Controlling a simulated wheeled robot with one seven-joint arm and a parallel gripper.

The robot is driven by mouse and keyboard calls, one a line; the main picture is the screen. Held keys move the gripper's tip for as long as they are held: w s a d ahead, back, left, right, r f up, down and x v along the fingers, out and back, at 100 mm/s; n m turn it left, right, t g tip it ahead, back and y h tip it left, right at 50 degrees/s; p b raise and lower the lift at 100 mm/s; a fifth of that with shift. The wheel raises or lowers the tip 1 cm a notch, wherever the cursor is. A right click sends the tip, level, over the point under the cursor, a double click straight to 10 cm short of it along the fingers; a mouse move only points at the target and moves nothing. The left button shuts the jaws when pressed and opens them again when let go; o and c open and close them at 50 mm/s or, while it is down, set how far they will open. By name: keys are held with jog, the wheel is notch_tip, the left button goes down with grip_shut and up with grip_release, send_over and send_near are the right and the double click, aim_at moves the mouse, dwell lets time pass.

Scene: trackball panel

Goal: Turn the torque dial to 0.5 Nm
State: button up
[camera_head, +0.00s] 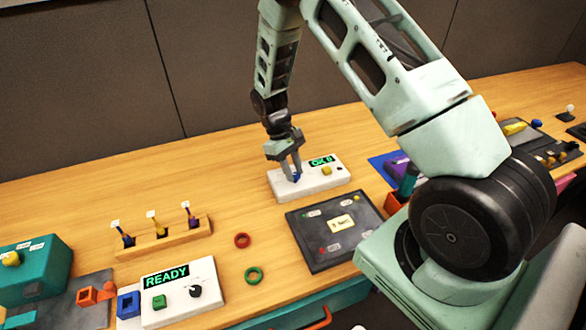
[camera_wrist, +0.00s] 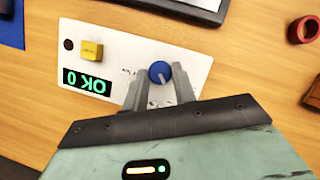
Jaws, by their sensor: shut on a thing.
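The torque dial is a small blue knob (camera_wrist: 160,72) with a pale pointer line, on a white panel (camera_wrist: 118,45). In the head view the blue knob (camera_head: 296,177) shows only partly between the fingers, on the white panel (camera_head: 322,182). My gripper (camera_wrist: 158,82) points down at the panel with one finger on each side of the knob, shut on it. It also shows in the head view (camera_head: 292,170). The panel's green display (camera_wrist: 87,81) reads "OK 0" upside down in the wrist view. The scale marks around the knob are too small to read.
A yellow button (camera_wrist: 92,51) and a dark round spot (camera_wrist: 68,44) sit on the same panel. A dark tray (camera_head: 312,258) lies in front of it. A second panel (camera_head: 210,300) reads "READY".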

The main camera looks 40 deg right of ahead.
jog(key=o, duration=1)
jog(key=shift+w+r, duration=0.1)
jog(key=b+v, duration=0.2)
jog(key=v, duration=1.5)
jog(key=shift+r+b, duration=0.2)
jog(key=shift+b, duration=0.15)
